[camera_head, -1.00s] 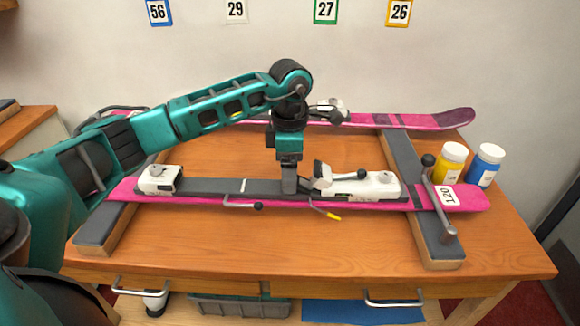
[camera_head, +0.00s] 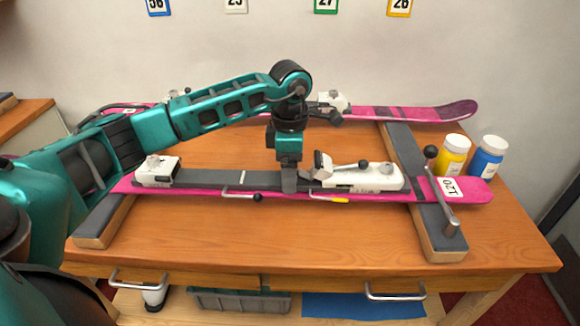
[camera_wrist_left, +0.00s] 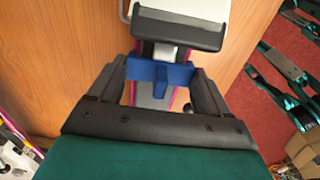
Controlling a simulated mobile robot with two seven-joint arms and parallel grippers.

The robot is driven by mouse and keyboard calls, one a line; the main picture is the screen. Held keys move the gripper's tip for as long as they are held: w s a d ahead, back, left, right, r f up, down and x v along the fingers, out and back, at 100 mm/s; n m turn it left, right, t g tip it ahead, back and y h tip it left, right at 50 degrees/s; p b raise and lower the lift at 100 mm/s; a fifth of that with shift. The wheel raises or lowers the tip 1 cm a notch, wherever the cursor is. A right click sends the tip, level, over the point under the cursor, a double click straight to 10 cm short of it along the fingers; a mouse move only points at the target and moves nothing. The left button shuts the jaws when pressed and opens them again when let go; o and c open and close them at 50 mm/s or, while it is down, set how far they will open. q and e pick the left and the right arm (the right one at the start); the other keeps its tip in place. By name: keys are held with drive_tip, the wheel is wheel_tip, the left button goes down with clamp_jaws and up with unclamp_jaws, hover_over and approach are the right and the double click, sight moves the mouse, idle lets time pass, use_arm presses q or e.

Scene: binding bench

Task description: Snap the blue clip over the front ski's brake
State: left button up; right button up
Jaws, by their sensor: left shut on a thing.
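The front ski (camera_head: 215,191) is pink and lies across two padded supports. Its white binding (camera_head: 375,179) sits right of centre. The brake (camera_head: 318,198) is a thin arm with a yellow tip, lying nearly level along the ski's near edge. My left gripper (camera_head: 290,186) points down at the ski, just left of this binding. In the left wrist view, my left gripper (camera_wrist_left: 162,85) is shut on the blue clip (camera_wrist_left: 160,75), close by the binding's black pedal (camera_wrist_left: 180,30). The head view hides the clip, and I cannot tell whether it touches the brake. My right gripper is not in view.
The rear ski (camera_head: 440,113) lies behind, partly hidden by my arm. A clamp with a black knob (camera_head: 431,152) stands at the right support (camera_head: 440,240). Yellow (camera_head: 453,160) and blue (camera_head: 488,160) bottles stand at the right. The table front (camera_head: 330,245) is clear.

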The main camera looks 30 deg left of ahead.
use_arm(q)
drive_tip(key=shift+f, duration=0.2)
drive_tip(key=o, duration=1.1)
drive_tip(key=shift+c, duration=0.2)
drive_tip(key=shift+r+p, duration=0.95)
drive_tip(key=shift+r, duration=0.4)
drive_tip(key=shift+r+p, duration=2.45)
drive_tip(key=shift+r, duration=1.3)
drive_tip(key=shift+f, duration=0.1)
